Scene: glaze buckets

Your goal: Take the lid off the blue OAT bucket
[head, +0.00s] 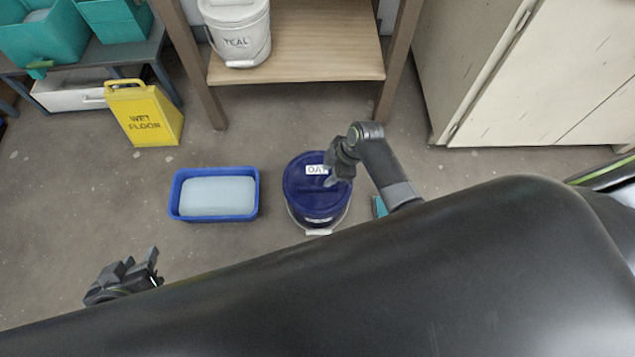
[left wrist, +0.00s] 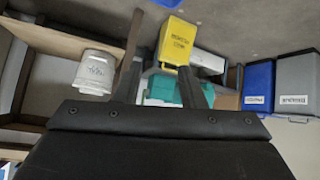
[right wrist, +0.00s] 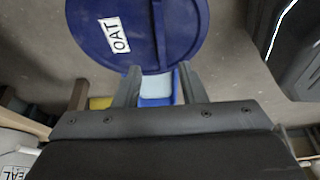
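The blue OAT bucket (head: 322,219) stands upright on the floor, with a pale handle grip at its front. Its dark blue lid (head: 300,189) with a white OAT label appears seated on top. The lid (right wrist: 185,30) also fills the top of the right wrist view, where a raised bar crosses it. My right gripper (head: 336,172) is over the right part of the lid, fingers apart with nothing between them; contact with the lid cannot be told. My left gripper (head: 140,265) is open and empty, low at the left, away from the bucket.
A blue tub (head: 214,216) holding a pale slab or liquid sits left of the bucket. A yellow wet floor sign (head: 148,118) stands behind it. A white TEAL bucket (head: 235,28) is on a wooden shelf (head: 320,60). Cream cabinets (head: 540,75) stand at right. Floor between is clear.

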